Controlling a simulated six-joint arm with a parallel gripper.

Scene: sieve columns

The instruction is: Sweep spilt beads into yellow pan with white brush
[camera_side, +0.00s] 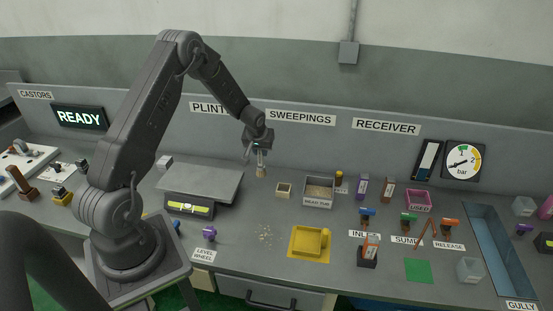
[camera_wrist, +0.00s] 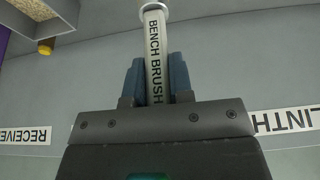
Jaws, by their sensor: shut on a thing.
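My gripper (camera_side: 260,152) is shut on the handle of the bench brush (camera_side: 261,171), held above the back of the bench, right of the scale. In the wrist view my gripper (camera_wrist: 156,70) has its two blue-grey fingers on either side of the pale handle (camera_wrist: 153,38), lettered BENCH BRUSH. The bristles are not clear in that view. Spilt beads (camera_side: 265,236) lie scattered as small pale specks on the bench, left of the yellow pan (camera_side: 301,254). The pan lies flat, apart from the brush.
A scale (camera_side: 202,181) stands left of the brush. A small cream box (camera_side: 283,190) and a grey tray of granular material (camera_side: 319,190) stand behind the beads and pan. A purple wheel (camera_side: 209,233) is left of the beads.

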